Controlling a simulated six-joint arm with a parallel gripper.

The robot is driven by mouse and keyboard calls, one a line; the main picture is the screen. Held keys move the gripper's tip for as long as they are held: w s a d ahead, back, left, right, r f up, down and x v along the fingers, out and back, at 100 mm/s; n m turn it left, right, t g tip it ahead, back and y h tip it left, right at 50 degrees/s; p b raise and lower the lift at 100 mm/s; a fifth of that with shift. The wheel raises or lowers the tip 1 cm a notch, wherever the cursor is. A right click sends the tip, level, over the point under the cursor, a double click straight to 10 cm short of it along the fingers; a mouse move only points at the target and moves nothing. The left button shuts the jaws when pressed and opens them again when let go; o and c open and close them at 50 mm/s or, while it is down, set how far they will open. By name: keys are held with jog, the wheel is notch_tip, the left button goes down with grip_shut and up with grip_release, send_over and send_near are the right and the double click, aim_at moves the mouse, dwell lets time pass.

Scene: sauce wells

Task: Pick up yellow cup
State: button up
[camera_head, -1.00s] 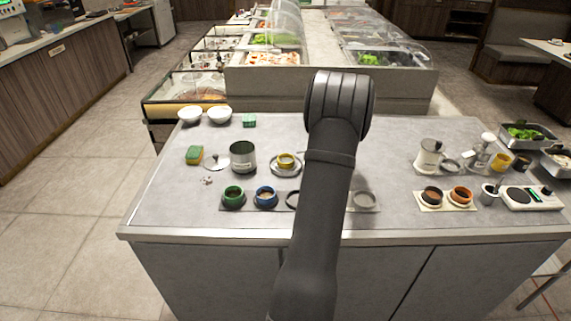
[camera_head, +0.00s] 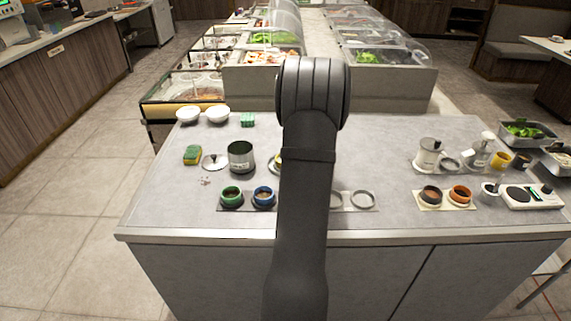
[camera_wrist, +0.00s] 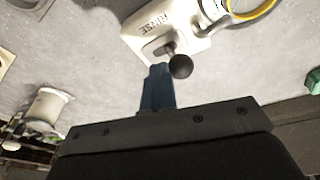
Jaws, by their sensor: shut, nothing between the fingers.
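In the head view a yellow cup (camera_head: 277,159) shows only as a sliver at the left edge of my arm, which hides the rest. A second yellow cup (camera_head: 501,160) stands at the right end of the counter. In the wrist view a yellow rim (camera_wrist: 247,18) is cut off by the top edge; I cannot tell for sure which cup it is. My gripper (camera_wrist: 158,88) has its blue fingers shut together and empty, apart from the yellow rim and below and left of it. In the head view the gripper is hidden behind my arm.
A white piece marked RINSE (camera_wrist: 160,28) with a black knob (camera_wrist: 181,66) lies close to my fingers. A metal pot (camera_head: 241,156), green cup (camera_head: 231,196) and blue cup (camera_head: 264,196) stand left of my arm. Empty rings (camera_head: 362,199) lie right of it. The counter between there and the right-hand items is clear.

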jog(key=o, duration=1.2)
jog(key=shift+m+t+h, duration=0.3)
jog(key=shift+m+t, duration=0.1)
jog(key=shift+m, duration=0.4)
jog(key=a+r, duration=0.1)
jog(key=a, duration=0.2)
jog(key=s+a+r, duration=0.1)
jog(key=a+r, duration=0.1)
jog(key=a, duration=0.2)
jog(key=s+a+r, duration=0.1)
jog(key=a+r, duration=0.1)
jog(key=a, duration=0.1)
jog(key=shift+a, duration=0.25)
jog(key=s+a+r+m, duration=0.3)
jog(key=a, duration=0.3)
jog(key=shift+t+h, duration=0.3)
jog(key=shift+h, duration=0.1)
jog(key=x, duration=1.2)
jog(key=shift+d, duration=0.1)
jog(key=shift+w+x, duration=0.1)
jog(key=shift+x, duration=1.15)
jog(key=shift+w+x, duration=0.15)
jog(key=shift+x, duration=1.15)
